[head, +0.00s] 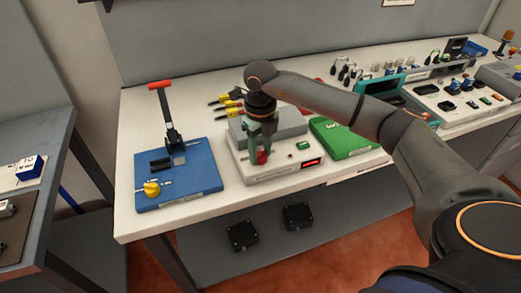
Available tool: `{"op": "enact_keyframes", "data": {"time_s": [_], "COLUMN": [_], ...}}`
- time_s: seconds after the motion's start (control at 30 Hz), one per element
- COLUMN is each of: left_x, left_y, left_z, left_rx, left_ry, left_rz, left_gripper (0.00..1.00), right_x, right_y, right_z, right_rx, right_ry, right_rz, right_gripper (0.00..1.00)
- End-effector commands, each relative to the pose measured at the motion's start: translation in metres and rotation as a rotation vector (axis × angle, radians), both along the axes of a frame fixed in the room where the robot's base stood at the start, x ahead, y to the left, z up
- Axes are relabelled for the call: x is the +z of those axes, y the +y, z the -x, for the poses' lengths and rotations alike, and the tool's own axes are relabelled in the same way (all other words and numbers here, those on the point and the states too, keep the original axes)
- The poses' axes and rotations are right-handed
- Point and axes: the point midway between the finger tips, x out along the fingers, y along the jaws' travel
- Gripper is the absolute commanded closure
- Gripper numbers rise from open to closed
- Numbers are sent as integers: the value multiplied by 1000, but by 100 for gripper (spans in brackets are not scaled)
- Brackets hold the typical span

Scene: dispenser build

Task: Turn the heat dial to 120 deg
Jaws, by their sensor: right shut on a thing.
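A white and grey device (285,172) stands near the front edge of the table, with a small lit red display (311,163) and a green button (303,145) on it. My right gripper (262,153) points down over the device's front left part. It is shut on a red dial (262,158), which shows between and below the fingers. The fingers hide most of the dial, and its marks and the display digits are too small to read. My left gripper is not in view.
A blue base (180,180) with a red-handled lever (165,110) and a yellow knob (152,189) stands to the left. A green board (345,140) lies to the right. Yellow-handled tools (226,100) lie behind. My right arm crosses over the table's right part.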

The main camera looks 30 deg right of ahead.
Motion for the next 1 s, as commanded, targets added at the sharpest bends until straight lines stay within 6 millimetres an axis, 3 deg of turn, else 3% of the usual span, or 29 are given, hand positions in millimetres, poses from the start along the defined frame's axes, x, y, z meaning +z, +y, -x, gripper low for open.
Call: {"op": "enact_keyframes", "data": {"time_s": [0.3, 0.8, 0.83, 1.0], "left_x": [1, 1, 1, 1], "left_y": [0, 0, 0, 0], "left_z": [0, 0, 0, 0], "left_rx": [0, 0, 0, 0], "left_ry": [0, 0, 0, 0], "left_rz": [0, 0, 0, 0], "left_gripper": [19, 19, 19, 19], "right_x": [1, 1, 1, 1], "right_y": [0, 0, 0, 0], "right_z": [-1, -1, -1, -1], "right_rx": [-101, -117, -117, -116], "right_ry": [-2, -3, -3, -2], "right_rz": [0, 0, 0, 0], "right_gripper": [100, 100, 53, 34]}}
